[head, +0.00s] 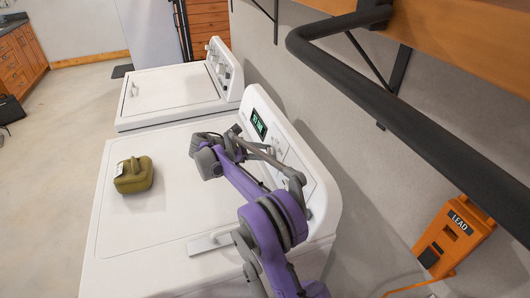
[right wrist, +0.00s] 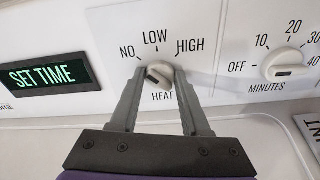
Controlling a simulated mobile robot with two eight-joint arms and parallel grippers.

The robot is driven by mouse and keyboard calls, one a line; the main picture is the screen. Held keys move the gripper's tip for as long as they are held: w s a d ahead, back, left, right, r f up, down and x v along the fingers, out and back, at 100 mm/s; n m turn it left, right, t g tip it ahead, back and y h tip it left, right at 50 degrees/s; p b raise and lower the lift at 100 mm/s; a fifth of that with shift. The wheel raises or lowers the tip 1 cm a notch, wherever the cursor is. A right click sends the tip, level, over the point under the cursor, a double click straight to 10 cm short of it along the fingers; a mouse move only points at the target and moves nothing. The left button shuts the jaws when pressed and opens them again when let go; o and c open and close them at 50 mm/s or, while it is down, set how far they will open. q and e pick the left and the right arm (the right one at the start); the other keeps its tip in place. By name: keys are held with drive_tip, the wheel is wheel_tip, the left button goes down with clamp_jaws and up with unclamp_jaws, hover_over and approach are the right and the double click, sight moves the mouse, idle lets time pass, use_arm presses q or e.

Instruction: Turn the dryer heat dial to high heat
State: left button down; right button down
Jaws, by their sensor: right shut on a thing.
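The dryer (head: 150,215) is the near white machine, with a raised control panel along its right side and a lit display (head: 258,124). In the right wrist view, the white heat dial (right wrist: 158,74) sits under the labels NO, LOW and HIGH, with the word HEAT below it. My right gripper (right wrist: 157,78) has one finger on each side of this dial and is shut on it. Which label the dial's dark mark faces is hard to tell. In the head view, my right gripper (head: 262,148) reaches the panel just below the display. My left gripper is not in view.
A minutes dial (right wrist: 287,66) sits to the right of the heat dial. An olive-green case (head: 133,175) lies on the dryer top. A second white machine (head: 170,92) stands behind. A dark rail (head: 420,125) and an orange LEAD box (head: 455,238) are at the right.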

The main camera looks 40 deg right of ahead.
drive_tip(key=shift+m, duration=0.3)
drive_tip(key=m, duration=0.3)
drive_tip(key=shift+b, duration=0.3)
drive_tip(key=m, duration=0.4)
drive_tip(key=shift+s+f+m+t+h, duration=0.1)
drive_tip(key=shift+m+t+h, duration=0.2)
drive_tip(key=shift+m, duration=0.1)
drive_tip(key=m, duration=0.4)
drive_tip(key=shift+a, duration=0.1)
drive_tip(key=shift+f+m+h, duration=0.1)
drive_tip(key=shift+m+h, duration=0.2)
drive_tip(key=shift+m, duration=2.1)
drive_tip(key=shift+c, duration=1.9)
unclamp_jaws()
